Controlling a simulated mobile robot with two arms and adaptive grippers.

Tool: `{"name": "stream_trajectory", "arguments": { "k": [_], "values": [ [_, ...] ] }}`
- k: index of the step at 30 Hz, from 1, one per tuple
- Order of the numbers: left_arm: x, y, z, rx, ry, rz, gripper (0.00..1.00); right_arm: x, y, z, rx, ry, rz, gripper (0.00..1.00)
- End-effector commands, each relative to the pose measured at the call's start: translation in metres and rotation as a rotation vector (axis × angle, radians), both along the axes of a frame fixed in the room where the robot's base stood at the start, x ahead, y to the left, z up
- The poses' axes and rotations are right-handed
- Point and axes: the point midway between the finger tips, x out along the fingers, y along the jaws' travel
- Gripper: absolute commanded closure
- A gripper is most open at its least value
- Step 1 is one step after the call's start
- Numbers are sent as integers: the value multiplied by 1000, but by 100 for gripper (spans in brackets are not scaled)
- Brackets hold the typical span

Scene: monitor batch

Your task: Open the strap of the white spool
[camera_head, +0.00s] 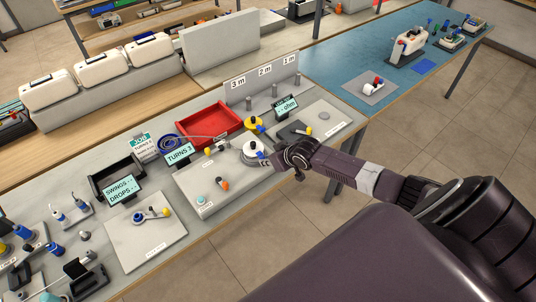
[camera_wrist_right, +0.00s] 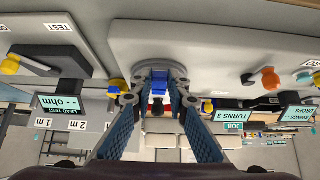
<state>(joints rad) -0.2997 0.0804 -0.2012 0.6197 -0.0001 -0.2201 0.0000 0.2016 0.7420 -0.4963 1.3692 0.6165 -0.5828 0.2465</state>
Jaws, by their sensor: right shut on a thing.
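The fingertips partly hide the strap and the spool's side. My left gripper is not in view.
A red tray (camera_head: 208,128) is behind the spool, and a yellow spool (camera_head: 254,123) stands near it. The TURNS 3 display (camera_head: 178,153) is to the left. An orange knob (camera_head: 223,184) and a teal button (camera_head: 200,200) sit in front. A small ohm display (camera_head: 286,106) is to the right.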

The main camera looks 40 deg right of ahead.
Motion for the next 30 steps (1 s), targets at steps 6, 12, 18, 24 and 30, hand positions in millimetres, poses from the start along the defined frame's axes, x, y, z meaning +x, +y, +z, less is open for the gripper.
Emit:
{"name": "stream_trajectory", "arguments": {
  "k": [6, 12, 18, 24, 30],
  "values": [
    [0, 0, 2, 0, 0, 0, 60, 8, 0, 11, -15, 194, -1, 100],
    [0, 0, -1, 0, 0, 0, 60, 11, 1, 15, -27, 357, -1, 100],
    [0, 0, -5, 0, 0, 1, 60, 13, 2, 18, -35, 470, -1, 100],
    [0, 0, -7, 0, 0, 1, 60, 14, 1, 20, -41, 534, -1, 100],
    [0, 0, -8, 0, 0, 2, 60, 14, 2, 20, -44, 561, 2, 100]
  ]
}}
